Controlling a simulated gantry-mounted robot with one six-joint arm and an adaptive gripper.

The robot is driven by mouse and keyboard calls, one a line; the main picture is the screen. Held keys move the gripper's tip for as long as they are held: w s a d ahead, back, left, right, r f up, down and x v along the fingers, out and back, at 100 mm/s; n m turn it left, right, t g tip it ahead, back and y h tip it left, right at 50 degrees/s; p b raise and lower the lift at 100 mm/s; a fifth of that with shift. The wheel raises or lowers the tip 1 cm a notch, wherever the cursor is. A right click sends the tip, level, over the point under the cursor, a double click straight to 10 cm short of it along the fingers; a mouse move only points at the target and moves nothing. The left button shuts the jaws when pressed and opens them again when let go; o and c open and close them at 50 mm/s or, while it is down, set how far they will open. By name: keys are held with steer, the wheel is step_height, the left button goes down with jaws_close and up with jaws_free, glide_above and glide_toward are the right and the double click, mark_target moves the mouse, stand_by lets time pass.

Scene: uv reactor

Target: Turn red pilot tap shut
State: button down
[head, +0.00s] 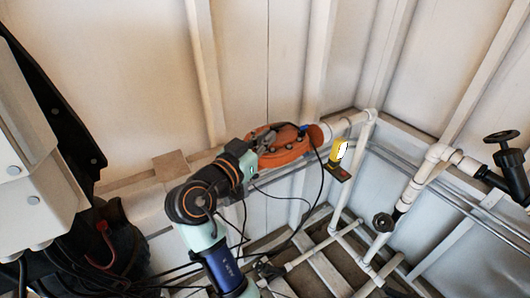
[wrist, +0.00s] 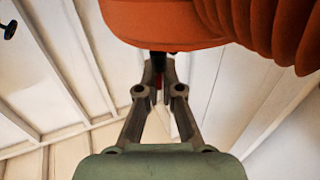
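My gripper (wrist: 158,82) points away from the camera in the wrist view, with its two grey fingers drawn close together. A small red piece, likely the red pilot tap (wrist: 158,79), shows in the narrow gap between the fingertips. A dark part stands just beyond it. The fingers hide most of the tap, so its angle cannot be told. In the head view my gripper (head: 264,142) is at the orange round body (head: 290,152), and the tap cannot be made out there. The orange body fills the top of the wrist view (wrist: 165,22).
Orange ribbed bellows (wrist: 265,30) are close on the right of the wrist view. A yellow item (head: 338,150) sits right of the orange body. White pipes (head: 412,188) with black handwheels (head: 382,222) stand at the right. A loose black cable (head: 315,190) hangs near my arm.

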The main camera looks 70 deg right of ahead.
steer(key=shift+f+m+g+y+b, duration=0.15)
steer(key=shift+m+g+y+b, duration=0.15)
steer(key=shift+m+g+b, duration=0.7)
steer(key=shift+g, duration=0.4)
steer(key=c, duration=1.3)
jaws_free()
steer(key=shift+c, duration=0.2)
steer(key=v, duration=0.7)
steer(key=shift+a, duration=0.2)
